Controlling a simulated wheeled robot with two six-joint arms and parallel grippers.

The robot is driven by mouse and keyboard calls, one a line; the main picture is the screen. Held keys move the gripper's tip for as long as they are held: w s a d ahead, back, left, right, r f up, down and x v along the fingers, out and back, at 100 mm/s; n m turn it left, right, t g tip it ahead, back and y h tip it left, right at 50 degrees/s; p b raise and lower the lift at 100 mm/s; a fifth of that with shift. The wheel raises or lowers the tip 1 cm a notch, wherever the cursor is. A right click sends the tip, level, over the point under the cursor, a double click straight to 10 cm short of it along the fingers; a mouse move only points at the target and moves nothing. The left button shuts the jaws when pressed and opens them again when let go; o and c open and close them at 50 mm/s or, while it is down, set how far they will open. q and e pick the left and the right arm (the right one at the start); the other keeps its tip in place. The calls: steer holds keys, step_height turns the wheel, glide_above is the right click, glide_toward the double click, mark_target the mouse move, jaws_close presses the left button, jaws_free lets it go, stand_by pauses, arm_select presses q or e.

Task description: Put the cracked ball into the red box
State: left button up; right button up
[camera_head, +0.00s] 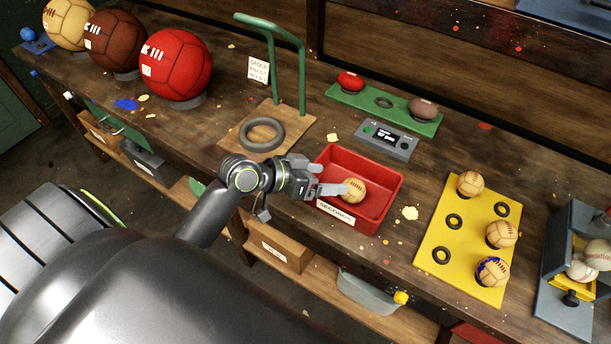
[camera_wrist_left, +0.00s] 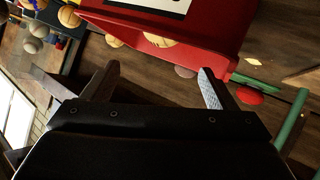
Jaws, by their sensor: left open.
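The red box (camera_head: 388,184) stands on the workbench with a "SECONDS" label on its front. A tan ball (camera_head: 354,191) with dark stitches lies in it; I cannot make out a crack. My left gripper (camera_head: 332,179) is open over the left side of the box, its fingers close to the ball. In the left wrist view, the fingers (camera_wrist_left: 160,70) are spread with nothing between them, and the red box (camera_wrist_left: 222,30) fills the top. My right gripper is not in view.
A yellow board (camera_head: 437,233) with several tan balls and black rings lies to the right. A grey display unit (camera_head: 386,141) and a green board (camera_head: 345,98) are behind the box. A green-handled stand (camera_head: 303,75) is at the back left, near big balls.

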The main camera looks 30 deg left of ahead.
arm_select(q)
steer(key=v, duration=0.5)
stand_by(0.6)
